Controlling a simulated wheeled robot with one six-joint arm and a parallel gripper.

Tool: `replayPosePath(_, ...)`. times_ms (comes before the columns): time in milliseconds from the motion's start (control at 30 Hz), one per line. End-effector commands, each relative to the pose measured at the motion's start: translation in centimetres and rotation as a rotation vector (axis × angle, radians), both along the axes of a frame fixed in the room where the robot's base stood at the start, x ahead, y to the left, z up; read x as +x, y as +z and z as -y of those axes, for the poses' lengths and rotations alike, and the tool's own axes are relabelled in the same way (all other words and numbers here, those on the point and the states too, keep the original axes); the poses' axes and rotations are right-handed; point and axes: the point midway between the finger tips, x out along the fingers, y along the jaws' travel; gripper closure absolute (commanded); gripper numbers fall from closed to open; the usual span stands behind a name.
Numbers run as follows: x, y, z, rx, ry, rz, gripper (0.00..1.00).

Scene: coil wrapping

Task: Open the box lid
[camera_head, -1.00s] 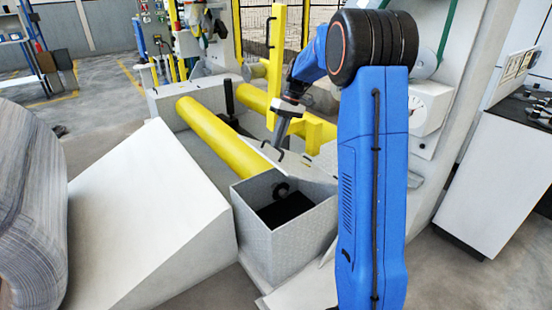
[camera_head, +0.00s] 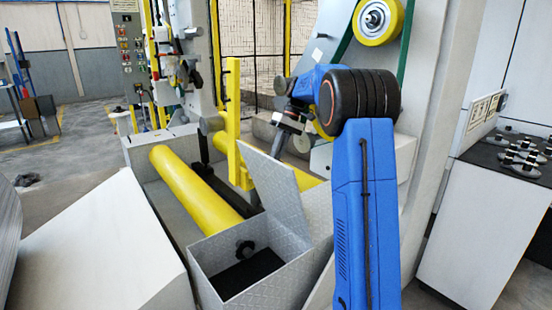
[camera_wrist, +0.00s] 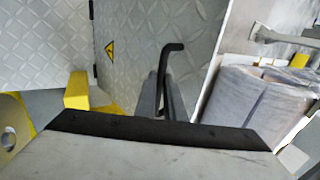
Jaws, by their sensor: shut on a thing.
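The metal box (camera_head: 225,252) with a patterned plate surface stands low in the middle of the head view. Its top is open, and a dark floor shows inside. The box lid (camera_head: 283,192) is raised and stands steeply tilted at the box's far right side. In the wrist view, a patterned lid panel (camera_wrist: 140,75) carries a yellow warning triangle. A bent black handle (camera_wrist: 173,48) stands out in front of it. My gripper (camera_wrist: 160,98) is shut on the handle; the exact contact is partly hidden. In the head view my gripper (camera_head: 281,142) is at the lid's upper edge.
A long yellow roller (camera_head: 190,185) lies behind the box. A yellow post (camera_head: 233,120) stands behind the lid. A white sloped block (camera_head: 95,255) is at the left. A white cabinet (camera_head: 485,225) stands at the right.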

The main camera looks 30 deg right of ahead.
Motion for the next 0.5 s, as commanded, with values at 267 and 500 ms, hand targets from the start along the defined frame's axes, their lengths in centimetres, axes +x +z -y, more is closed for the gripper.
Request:
replayPosePath(267, 0.03, -0.67, 0.19, -0.002, -0.001, -0.011, 1.00)
replayPosePath(500, 0.01, -0.69, 0.16, -0.001, -0.001, -0.012, 0.84)
